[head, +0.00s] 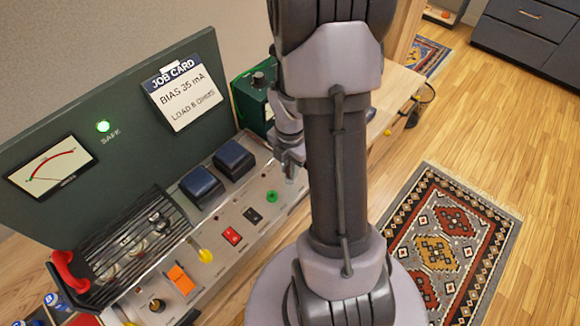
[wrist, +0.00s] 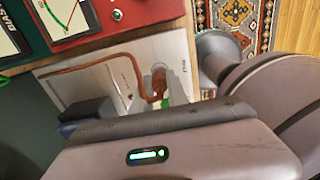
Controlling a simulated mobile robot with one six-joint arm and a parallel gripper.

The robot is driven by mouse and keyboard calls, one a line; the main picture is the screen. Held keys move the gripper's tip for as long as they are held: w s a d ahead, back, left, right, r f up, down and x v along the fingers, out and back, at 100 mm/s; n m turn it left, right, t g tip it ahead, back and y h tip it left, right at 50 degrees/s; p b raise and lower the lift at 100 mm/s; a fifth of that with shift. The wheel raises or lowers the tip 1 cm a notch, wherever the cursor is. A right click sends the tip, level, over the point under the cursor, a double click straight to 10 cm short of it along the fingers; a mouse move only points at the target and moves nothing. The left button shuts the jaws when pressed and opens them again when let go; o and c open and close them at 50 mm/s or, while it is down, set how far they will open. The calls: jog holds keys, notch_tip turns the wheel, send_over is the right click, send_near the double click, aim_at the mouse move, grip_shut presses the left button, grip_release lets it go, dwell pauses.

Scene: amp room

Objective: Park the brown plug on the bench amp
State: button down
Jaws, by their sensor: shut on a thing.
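The bench amp (head: 215,240) is a pale metal chassis with a dark green back panel, running across the left of the head view. Its pale top (wrist: 95,72) also shows in the wrist view. A brown cable (wrist: 136,70) loops over that top to the brown plug (wrist: 157,98) at my gripper (wrist: 166,92). My gripper is shut on the plug, low over the amp top. In the head view my gripper (head: 290,163) is partly hidden by my arm at the amp's far right end. Whether the plug sits in a socket is hidden.
Dark blue transformer blocks (head: 202,186) stand on the amp left of my gripper. A green box (head: 255,95) stands behind. In the wrist view a red meter box (wrist: 100,15) lies beyond the amp top. A lit green SAFE lamp (head: 103,126) shows on the back panel.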

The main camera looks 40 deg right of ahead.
jog(key=shift+f, duration=0.25)
jog(key=c, duration=1.2)
grip_release()
notch_tip(320, 180, up, 18)
jog(key=p, duration=0.7)
jog(key=shift+f, duration=0.25)
jog(key=shift+a, duration=0.1)
